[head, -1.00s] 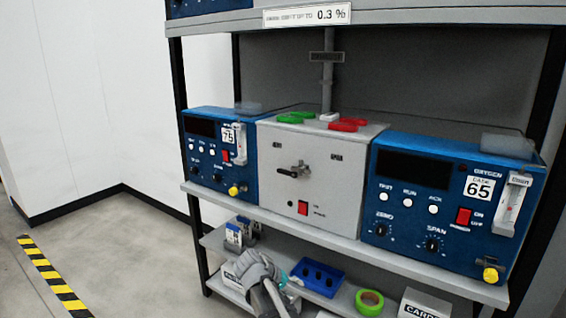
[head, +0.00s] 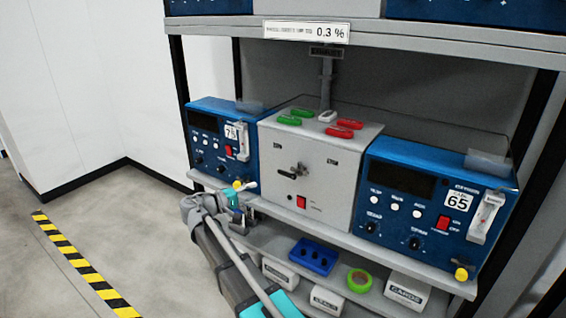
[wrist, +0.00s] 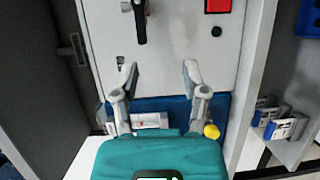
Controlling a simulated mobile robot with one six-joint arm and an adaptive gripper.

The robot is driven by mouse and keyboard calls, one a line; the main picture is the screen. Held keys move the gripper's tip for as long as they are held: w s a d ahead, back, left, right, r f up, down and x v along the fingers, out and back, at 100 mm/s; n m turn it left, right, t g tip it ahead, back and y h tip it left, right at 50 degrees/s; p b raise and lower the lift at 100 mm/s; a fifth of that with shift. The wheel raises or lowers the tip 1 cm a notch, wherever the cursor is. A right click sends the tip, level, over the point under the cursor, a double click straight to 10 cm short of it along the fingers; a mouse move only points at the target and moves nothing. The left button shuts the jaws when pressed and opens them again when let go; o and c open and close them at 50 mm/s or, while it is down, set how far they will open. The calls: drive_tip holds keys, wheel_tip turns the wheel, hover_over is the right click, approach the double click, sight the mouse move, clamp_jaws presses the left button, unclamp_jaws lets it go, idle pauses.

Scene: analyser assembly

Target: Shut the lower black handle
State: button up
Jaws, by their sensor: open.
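The black handle (head: 286,172) is on the front of the grey box (head: 330,205) on the middle shelf. It lies about level, its free end to the left of a silver pivot. In the wrist view the black handle (wrist: 140,24) shows at the top edge, beyond the fingertips, and its pivot is partly cut off. My gripper (head: 251,197) is at the left of the box, in front of the left blue analyser's lower right corner. In the wrist view my gripper (wrist: 160,68) is open with nothing between its fingers, apart from the handle.
A red switch (head: 301,202) and a small black knob (head: 291,198) are below the handle. Blue analysers stand left (head: 205,117) and right (head: 400,180) of the box. A blue tray (head: 314,256) and green tape roll (head: 360,281) are on the shelf below.

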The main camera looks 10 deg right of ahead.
sight(282, 174)
drive_tip(key=shift+w+a+r, duration=0.15)
drive_tip(key=shift+a+r, duration=0.2)
drive_tip(key=shift+r, duration=0.25)
drive_tip(key=shift+w+a+r, duration=0.15)
drive_tip(key=shift+a+r, duration=0.2)
drive_tip(key=shift+r, duration=0.2)
drive_tip(key=shift+d, duration=0.1)
drive_tip(key=x, duration=1.3)
drive_tip(key=shift+w+d+r, duration=0.2)
drive_tip(key=shift+d+r, duration=0.1)
drive_tip(key=shift+d, duration=0.05)
clamp_jaws()
